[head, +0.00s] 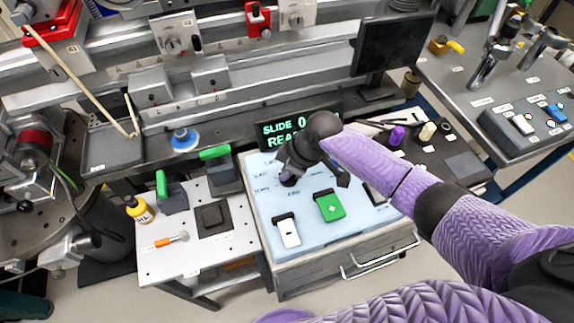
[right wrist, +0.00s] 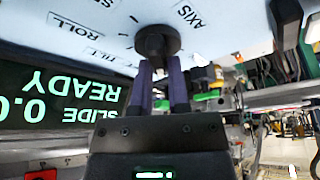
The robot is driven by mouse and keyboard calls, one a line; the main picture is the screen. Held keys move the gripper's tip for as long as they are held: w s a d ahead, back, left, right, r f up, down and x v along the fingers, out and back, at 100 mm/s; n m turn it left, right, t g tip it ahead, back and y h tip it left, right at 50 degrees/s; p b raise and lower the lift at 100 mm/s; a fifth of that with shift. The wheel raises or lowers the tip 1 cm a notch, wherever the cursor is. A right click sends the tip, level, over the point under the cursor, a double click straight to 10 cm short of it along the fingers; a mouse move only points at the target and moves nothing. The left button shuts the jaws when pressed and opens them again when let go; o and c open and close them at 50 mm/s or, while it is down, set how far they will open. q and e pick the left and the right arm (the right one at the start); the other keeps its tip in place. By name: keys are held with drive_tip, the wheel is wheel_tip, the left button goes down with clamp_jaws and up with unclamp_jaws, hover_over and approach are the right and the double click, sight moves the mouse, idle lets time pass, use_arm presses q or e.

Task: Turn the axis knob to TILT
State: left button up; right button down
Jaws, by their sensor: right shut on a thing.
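The axis knob (right wrist: 157,42) is a round black dial on a pale blue panel (head: 265,215). Labels AXIS, ROLL and one that looks like TILT surround it in the right wrist view, where the picture is upside down. My right gripper (right wrist: 160,68) is shut on the knob, its two purple-grey fingers at the knob's grip. In the head view my right gripper (head: 288,176) comes down over the panel's back left and mostly hides the knob. I cannot tell which label the knob points to. My left gripper is out of view.
A display (head: 285,133) behind the panel shows SLIDE and READY. A green button (head: 329,206) and a white switch (head: 287,231) sit on the panel's front. A white table (head: 160,262) with green-handled blocks stands left. A black monitor (head: 392,45) stands behind right.

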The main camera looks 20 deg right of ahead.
drive_tip(key=m+p, duration=0.1)
drive_tip(key=p, duration=0.1)
drive_tip(key=m+t+h+p, duration=0.1)
drive_tip(key=m, duration=0.1)
drive_tip(key=m+p, duration=0.2)
drive_tip(key=shift+r+p, duration=0.25)
drive_tip(key=shift+p, duration=0.05)
drive_tip(key=m+p, duration=0.1)
drive_tip(key=m, duration=0.1)
drive_tip(key=m+t+h+p, duration=0.1)
drive_tip(key=m, duration=0.1)
drive_tip(key=shift+f+h, duration=0.1)
drive_tip(key=shift+h, duration=0.2)
drive_tip(key=shift+d+m+h+p, duration=0.1)
drive_tip(key=shift+m+h+p, duration=0.35)
drive_tip(key=shift+m, duration=0.35)
drive_tip(key=shift+f+m+h, duration=0.1)
drive_tip(key=shift+m+h, duration=0.25)
drive_tip(key=shift+m, duration=0.75)
drive_tip(key=shift+w+m+h, duration=0.1)
drive_tip(key=shift+m+h, duration=0.2)
drive_tip(key=shift+m, duration=0.4)
drive_tip(key=shift+d+m, duration=0.1)
drive_tip(key=shift+m, duration=0.2)
